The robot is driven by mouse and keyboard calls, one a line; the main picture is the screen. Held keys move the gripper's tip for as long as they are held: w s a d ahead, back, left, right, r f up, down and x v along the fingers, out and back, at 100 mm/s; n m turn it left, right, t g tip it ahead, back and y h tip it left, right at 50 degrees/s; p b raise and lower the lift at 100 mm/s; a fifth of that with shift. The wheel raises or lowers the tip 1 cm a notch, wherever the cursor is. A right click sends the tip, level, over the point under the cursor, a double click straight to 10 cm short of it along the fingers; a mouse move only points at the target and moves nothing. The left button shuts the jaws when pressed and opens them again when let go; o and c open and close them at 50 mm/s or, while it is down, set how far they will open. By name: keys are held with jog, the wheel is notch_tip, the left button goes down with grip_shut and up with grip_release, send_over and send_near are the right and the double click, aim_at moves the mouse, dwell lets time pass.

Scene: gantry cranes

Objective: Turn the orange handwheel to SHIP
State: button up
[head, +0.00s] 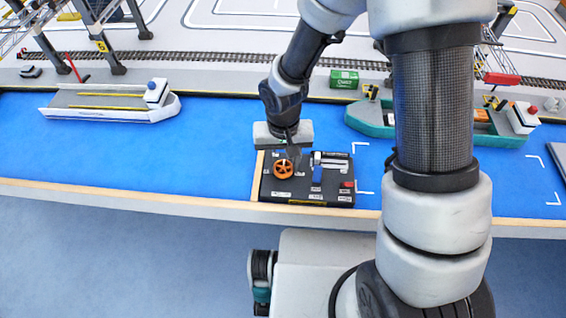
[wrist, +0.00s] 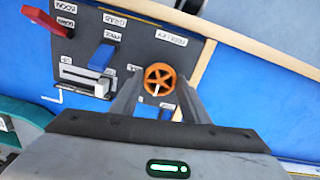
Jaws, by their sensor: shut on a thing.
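The orange handwheel (head: 283,169) is on the left part of a dark control panel (head: 300,197) at the table's front edge. In the wrist view the handwheel (wrist: 159,79) shows with its spokes and a white pointer mark, between the tips of my two fingers. My gripper (wrist: 155,92) points down at the panel from above and is shut on the handwheel. In the head view my gripper (head: 291,152) partly covers the wheel's upper side. Labels near the wheel are too small or too hidden to read as SHIP.
The panel also carries a blue lever (head: 317,174), a white slider (head: 331,157) and a red switch (head: 348,184), all right of the wheel in the head view. A white ship (head: 110,104) and a green ship (head: 370,121) stand behind on the blue surface.

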aim_at(283, 168)
jog(key=n, duration=0.6)
jog(key=shift+n, duration=0.3)
dwell(0.4)
jog(key=o, duration=1.1)
jog(key=shift+c, duration=0.2)
jog(key=shift+r, duration=0.15)
notch_tip(283, 168, up, 17)
jog(key=p, duration=0.3)
